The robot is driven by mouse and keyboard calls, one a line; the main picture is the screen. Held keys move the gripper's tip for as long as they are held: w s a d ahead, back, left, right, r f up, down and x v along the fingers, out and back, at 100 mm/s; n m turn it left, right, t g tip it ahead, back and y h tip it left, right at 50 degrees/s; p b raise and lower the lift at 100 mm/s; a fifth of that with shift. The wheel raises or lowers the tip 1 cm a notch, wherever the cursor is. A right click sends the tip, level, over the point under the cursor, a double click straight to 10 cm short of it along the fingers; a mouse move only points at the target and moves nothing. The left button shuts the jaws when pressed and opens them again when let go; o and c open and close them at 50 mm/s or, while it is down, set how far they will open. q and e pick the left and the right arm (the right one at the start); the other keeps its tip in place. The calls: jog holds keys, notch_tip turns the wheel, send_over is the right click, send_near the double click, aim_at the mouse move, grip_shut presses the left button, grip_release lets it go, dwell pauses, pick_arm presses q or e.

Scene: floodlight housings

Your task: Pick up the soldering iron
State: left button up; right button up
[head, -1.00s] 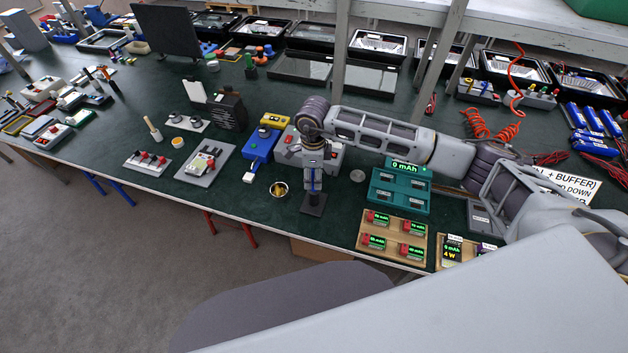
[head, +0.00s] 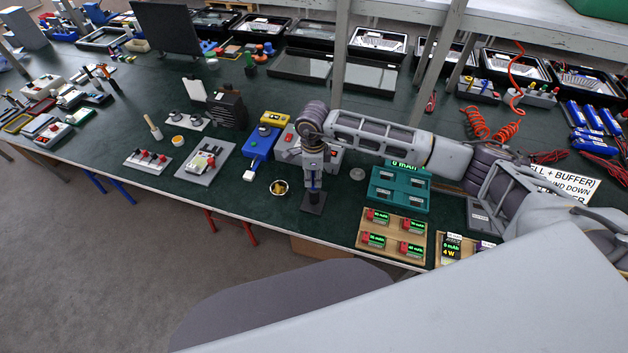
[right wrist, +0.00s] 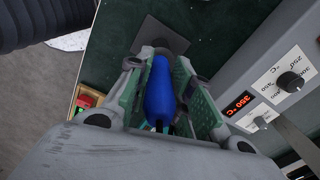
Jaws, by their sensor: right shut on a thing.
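The soldering iron has a blue handle (right wrist: 158,88), seen between the green-padded fingers in the right wrist view. My right gripper (right wrist: 160,98) is shut on this handle. In the head view my right gripper (head: 313,183) points down over a small dark square base (head: 314,204) near the table's front edge, and a bit of blue shows between its fingers. The iron's tip is hidden, so I cannot tell whether it is clear of the base. My left gripper is not in view.
A grey soldering station (right wrist: 238,103) with a red display stands close beside the gripper. A blue tool (head: 258,146) and a small brass-coloured bowl (head: 279,187) lie to the left.

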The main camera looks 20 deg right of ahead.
grip_shut()
jog(key=shift+r, duration=0.15)
jog(key=shift+r+b, duration=0.9)
jog(key=shift+r, duration=3.95)
